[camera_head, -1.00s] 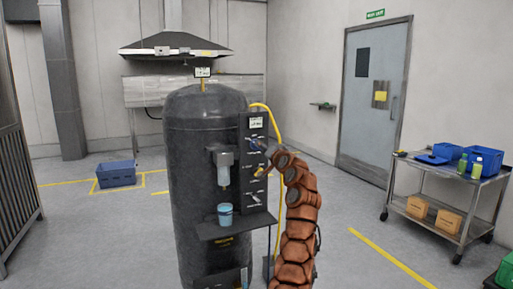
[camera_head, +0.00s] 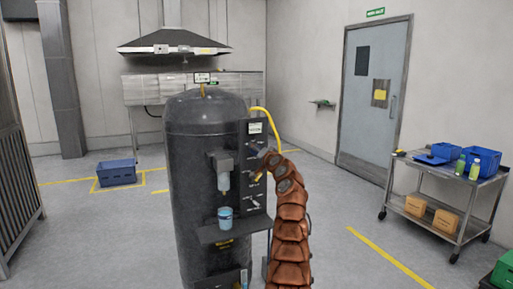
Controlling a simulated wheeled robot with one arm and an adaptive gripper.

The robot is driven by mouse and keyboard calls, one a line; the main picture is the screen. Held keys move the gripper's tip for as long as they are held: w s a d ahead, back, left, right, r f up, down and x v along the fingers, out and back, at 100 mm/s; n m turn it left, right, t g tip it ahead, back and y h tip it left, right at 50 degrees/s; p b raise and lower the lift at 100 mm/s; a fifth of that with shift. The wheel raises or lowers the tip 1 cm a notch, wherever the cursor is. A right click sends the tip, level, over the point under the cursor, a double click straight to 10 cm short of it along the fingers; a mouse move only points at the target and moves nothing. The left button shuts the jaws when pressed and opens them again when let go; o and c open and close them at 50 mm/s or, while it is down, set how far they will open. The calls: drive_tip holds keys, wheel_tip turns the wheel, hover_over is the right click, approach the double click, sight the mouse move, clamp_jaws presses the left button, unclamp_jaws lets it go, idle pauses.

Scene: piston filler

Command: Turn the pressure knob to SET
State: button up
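The piston filler (camera_head: 196,135) is a dark upright tank with a black control panel (camera_head: 255,207) on its right side. The panel carries a small display (camera_head: 256,128) at the top and several small knobs or levers below. The pressure knob cannot be told apart; my arm covers part of the panel. My orange-brown arm rises from the bottom and bends left to the panel. My gripper (camera_head: 259,160) is at the panel's upper part, below the display. It is too small and hidden to show its fingers or any contact.
A yellow hose (camera_head: 270,122) curves behind the panel. A metal cart (camera_head: 446,187) stands at right; a blue crate (camera_head: 117,173) lies left.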

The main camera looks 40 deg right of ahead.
drive_tip(key=shift+w+d+p, duration=0.2)
drive_tip(key=shift+w+p, duration=0.25)
drive_tip(key=shift+p, duration=0.15)
drive_tip(key=shift+f, duration=0.15)
drive_tip(key=shift+c, duration=0.3)
drive_tip(key=c, duration=1.1)
